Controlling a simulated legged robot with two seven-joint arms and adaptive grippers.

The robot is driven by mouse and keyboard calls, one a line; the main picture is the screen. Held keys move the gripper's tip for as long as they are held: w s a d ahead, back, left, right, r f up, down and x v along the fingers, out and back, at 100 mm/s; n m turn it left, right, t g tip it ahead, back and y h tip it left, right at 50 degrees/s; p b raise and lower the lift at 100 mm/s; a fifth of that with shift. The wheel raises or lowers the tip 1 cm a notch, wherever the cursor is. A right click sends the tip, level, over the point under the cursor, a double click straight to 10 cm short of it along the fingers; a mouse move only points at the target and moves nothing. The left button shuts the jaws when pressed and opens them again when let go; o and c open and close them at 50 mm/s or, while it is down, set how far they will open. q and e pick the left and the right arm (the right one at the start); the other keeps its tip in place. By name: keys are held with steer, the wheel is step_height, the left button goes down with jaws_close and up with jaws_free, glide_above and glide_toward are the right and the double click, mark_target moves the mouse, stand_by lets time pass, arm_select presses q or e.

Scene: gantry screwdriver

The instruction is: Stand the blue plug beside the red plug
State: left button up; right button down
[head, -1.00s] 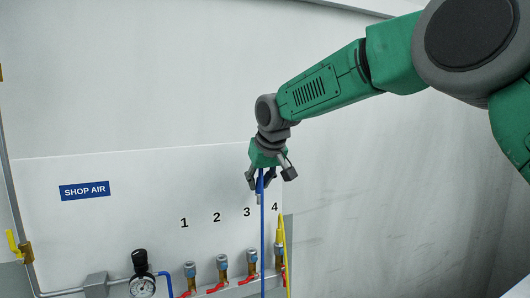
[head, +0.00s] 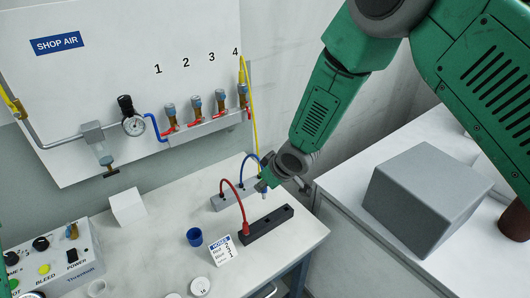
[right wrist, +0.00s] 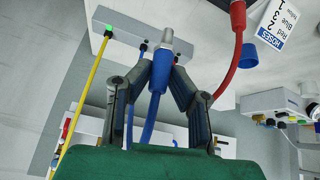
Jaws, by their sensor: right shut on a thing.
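The blue plug (right wrist: 159,68) is between the fingers of my right gripper (right wrist: 161,74), shut on it. In the right wrist view its metal tip points away from the gripper and its blue hose trails back between the fingers. In the head view my right gripper (head: 268,183) is above the table, just behind the black rack; the plug is small and partly hidden there. The red plug (head: 245,229) stands upright at the left end of the black rack (head: 270,222), and it also shows in the right wrist view (right wrist: 238,14).
A grey hose box (head: 222,201) lies behind the rack, with hoses running to it. A blue cup (head: 194,237) and a hose card (head: 223,250) stand to the left. A large grey block (head: 425,195) sits on the right bench. The rack's right part is bare.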

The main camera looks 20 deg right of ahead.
steer(key=f, duration=0.1)
steer(key=s+d+f+b, duration=0.1)
steer(key=s+f+b, duration=0.1)
steer(key=f, duration=0.1)
steer(key=shift+s+d+f, duration=0.1)
steer(key=shift+d, duration=0.15)
steer(key=shift+f+b, duration=0.4)
steer(key=shift+a+f+b, duration=0.45)
steer(key=shift+a, duration=0.15)
steer(key=shift+a+f+b, duration=0.4)
steer(key=shift+a+b, duration=0.05)
steer(key=shift+a, duration=0.15)
steer(key=shift+d, duration=0.5)
steer(key=shift+d+f, duration=0.1)
steer(key=shift+d, duration=0.5)
steer(key=shift+a, duration=1.35)
steer(key=shift+d, duration=0.65)
steer(key=shift+a, duration=0.55)
steer(key=shift+d+p, duration=0.4)
steer(key=shift+d, duration=0.55)
steer(key=shift+a, duration=0.45)
arm_select(q)
steer(key=shift+s+f, duration=0.1)
steer(key=shift+f, duration=1.6)
arm_select(e)
steer(key=shift+d, duration=0.55)
